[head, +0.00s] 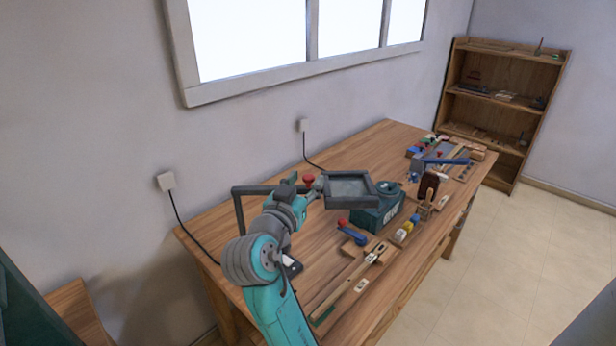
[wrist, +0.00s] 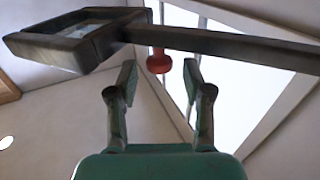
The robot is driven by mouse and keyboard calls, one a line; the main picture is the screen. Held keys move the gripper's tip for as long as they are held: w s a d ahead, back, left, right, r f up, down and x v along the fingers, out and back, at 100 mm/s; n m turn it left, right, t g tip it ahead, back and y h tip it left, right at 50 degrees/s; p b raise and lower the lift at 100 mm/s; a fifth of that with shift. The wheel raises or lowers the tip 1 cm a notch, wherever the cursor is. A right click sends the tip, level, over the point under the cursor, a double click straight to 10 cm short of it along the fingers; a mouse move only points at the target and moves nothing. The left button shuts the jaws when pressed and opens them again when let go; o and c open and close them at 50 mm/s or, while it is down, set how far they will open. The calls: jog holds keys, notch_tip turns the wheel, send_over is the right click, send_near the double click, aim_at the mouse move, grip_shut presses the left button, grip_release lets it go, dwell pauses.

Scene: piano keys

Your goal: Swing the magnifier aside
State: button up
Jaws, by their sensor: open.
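The magnifier (head: 350,188) is a square dark frame with a pale lens, held above the table on a dark arm that reaches to a post on the left. Its red knob (head: 309,179) shows beside my gripper (head: 316,187). In the wrist view the magnifier (wrist: 70,50) is at the upper left, and its dark bar crosses to the right. The red knob (wrist: 159,63) hangs below the bar and appears between the two spread fingertips of my gripper (wrist: 159,72). The gripper is open. I cannot tell whether a finger touches the knob.
A teal box (head: 370,220) stands on the wooden table (head: 330,150) under the magnifier. A blue tool with a red end (head: 350,234), small coloured blocks and a wooden strip lie nearer the front edge. More tools crowd the far end. A window and wall stand behind.

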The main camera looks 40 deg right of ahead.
jog(key=shift+x, duration=1.3)
jog(key=shift+c, duration=0.2)
grip_shut()
